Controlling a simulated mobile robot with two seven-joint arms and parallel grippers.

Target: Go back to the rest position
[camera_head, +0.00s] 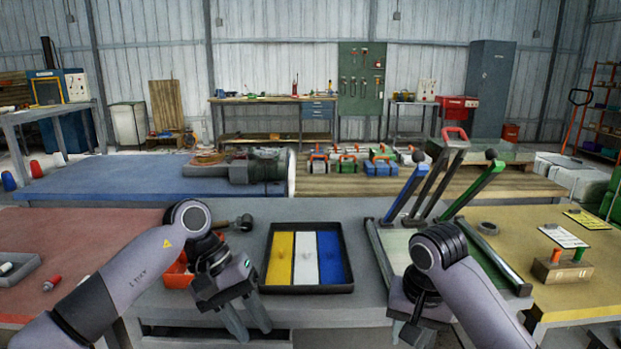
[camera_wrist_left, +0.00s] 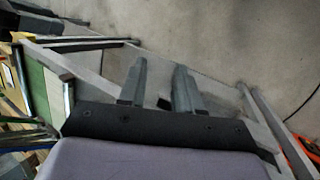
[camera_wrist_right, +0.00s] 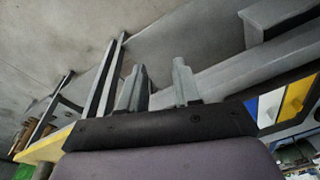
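My left gripper (camera_head: 247,320) hangs in front of the grey table's front edge, left of the tray, with its fingers pointing down. In the left wrist view its two fingers (camera_wrist_left: 160,85) stand apart with nothing between them, over bare floor. My right gripper (camera_head: 413,333) hangs low at the front edge, below the frame with the levers, and is partly hidden by its own arm. In the right wrist view its two fingers (camera_wrist_right: 158,85) are apart and empty, in front of grey table parts and floor.
A black tray (camera_head: 349,287) with yellow, white and blue strips lies on the grey table (camera_head: 325,212). A frame with blue and green levers (camera_head: 470,192) stands to its right. An orange bin (camera_head: 176,277) and a hammer (camera_head: 240,222) are behind my left gripper.

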